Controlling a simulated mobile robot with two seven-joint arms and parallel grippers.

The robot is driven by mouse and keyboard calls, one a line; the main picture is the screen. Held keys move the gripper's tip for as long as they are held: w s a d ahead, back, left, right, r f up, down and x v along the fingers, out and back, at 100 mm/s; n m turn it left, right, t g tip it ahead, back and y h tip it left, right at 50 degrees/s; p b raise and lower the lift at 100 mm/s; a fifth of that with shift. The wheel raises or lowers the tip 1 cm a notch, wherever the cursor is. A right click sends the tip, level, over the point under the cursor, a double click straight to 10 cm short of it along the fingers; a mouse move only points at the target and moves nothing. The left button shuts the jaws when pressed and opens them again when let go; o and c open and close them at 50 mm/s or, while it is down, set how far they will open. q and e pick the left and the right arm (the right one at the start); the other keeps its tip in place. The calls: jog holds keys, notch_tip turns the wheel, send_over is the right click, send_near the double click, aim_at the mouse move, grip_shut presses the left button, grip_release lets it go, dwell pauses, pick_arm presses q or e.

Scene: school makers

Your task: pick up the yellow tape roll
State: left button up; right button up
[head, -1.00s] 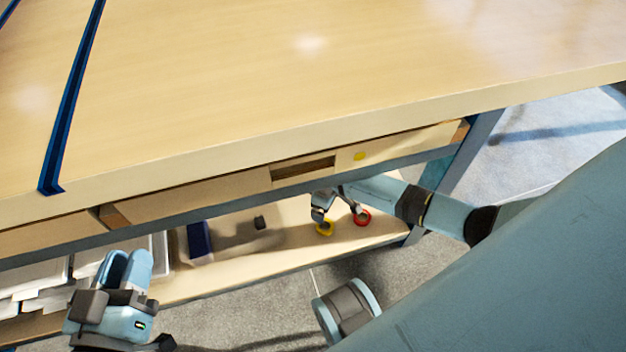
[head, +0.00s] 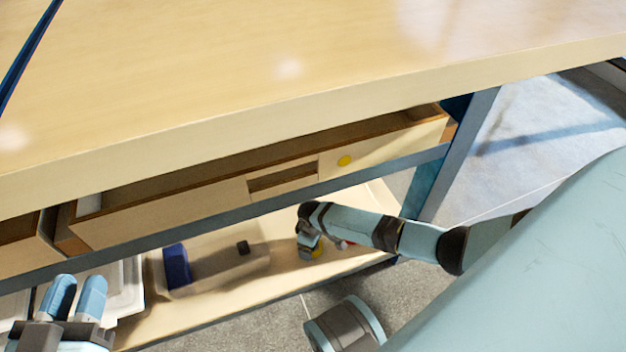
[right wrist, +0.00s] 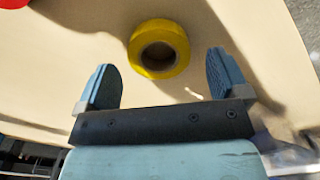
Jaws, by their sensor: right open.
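The yellow tape roll (right wrist: 159,48) lies flat on the lower shelf. In the right wrist view it is ahead of my right gripper (right wrist: 162,75), between the lines of its two open fingers and not touched by them.
A red roll (right wrist: 14,3) lies close by. Above are the table top (head: 330,60) and a partly open drawer (head: 160,215); a table leg (head: 428,190) stands to the right.

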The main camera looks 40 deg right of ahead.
jog(key=shift+f, duration=0.8)
jog(key=c, duration=1)
pick_arm(q)
jog(key=shift+w+a+r+m, duration=0.15)
jog(key=shift+w+r+m, duration=0.15)
jog(key=shift+r+m, duration=0.2)
pick_arm(e)
jog(key=shift+r, duration=0.15)
